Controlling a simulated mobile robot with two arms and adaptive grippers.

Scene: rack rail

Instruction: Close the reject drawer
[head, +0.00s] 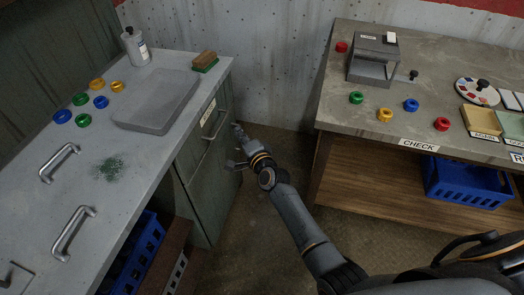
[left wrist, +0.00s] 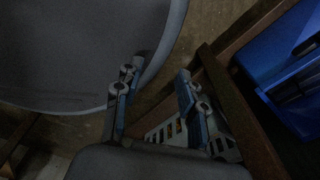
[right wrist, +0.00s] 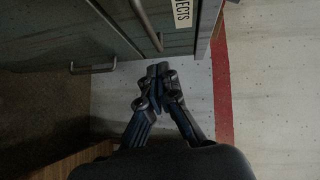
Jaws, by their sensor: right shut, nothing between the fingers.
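The reject drawer (head: 207,116) is at the end of the left cabinet, under the grey counter, with a white label and a bar handle. In the right wrist view its label (right wrist: 183,12) reads "...JECTS" and its front fills the top edge. How far the drawer stands out is hard to tell. My right gripper (head: 237,148) is beside the drawer front, fingers together and empty; the right wrist view shows its fingertips (right wrist: 159,70) just below the drawer handle. Contact cannot be told. My left gripper (left wrist: 157,88) has its fingers apart, with nothing between them.
The left counter carries a grey tray (head: 157,100), a bottle (head: 135,47), a brush (head: 205,61) and several coloured rings. The right bench (head: 350,112) holds more rings and a small stand. A grey rounded bin (left wrist: 70,50) and blue crate (left wrist: 280,70) flank my left gripper.

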